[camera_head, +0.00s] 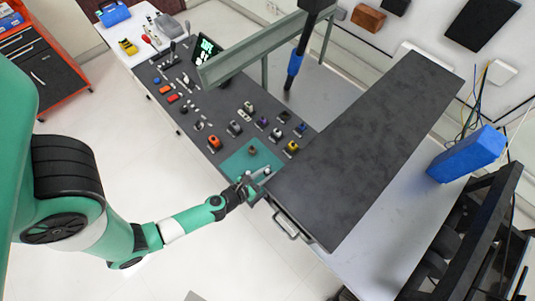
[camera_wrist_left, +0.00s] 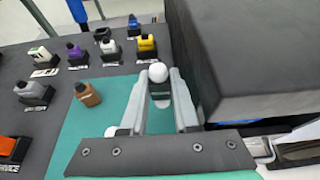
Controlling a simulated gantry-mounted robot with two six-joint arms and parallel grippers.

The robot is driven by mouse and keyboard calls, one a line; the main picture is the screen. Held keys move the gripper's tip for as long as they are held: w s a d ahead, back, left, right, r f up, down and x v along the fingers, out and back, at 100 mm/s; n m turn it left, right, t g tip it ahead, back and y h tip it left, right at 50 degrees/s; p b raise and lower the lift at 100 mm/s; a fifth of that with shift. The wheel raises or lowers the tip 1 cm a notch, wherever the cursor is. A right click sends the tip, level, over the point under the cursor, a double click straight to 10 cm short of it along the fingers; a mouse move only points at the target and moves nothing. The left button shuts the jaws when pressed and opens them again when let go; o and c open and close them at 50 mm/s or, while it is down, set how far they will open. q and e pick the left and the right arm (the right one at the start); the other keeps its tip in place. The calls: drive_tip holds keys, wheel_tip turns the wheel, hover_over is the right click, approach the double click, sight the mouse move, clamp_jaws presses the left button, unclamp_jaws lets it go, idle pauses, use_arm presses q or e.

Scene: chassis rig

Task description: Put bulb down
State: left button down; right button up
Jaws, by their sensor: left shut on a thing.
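My left gripper (camera_head: 262,176) reaches over the teal mat (camera_head: 236,161) at the front end of the dark worktop. In the left wrist view, its two fingers (camera_wrist_left: 160,85) are shut on a bulb (camera_wrist_left: 158,72) with a white round top, upright at the fingertips. The bulb's lower part is partly hidden between the fingers, and I cannot tell whether it touches the mat. A second white round thing (camera_wrist_left: 110,131) shows beside the left finger, partly hidden by the gripper. My right gripper is not in view.
A brown bottle-like piece (camera_wrist_left: 87,93) stands on the mat. Several small holders with pieces, one yellow (camera_wrist_left: 146,45), line the worktop beyond. A raised dark slab (camera_head: 365,135) rises close on the right of the gripper. Bare mat lies between the brown piece and fingers.

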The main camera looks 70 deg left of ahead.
use_arm(q)
drive_tip(key=shift+f+b, duration=2.2)
drive_tip(key=shift+f, duration=0.25)
drive_tip(key=c, duration=0.9)
unclamp_jaws()
drive_tip(key=shift+c, duration=0.2)
drive_tip(key=shift+r, duration=0.2)
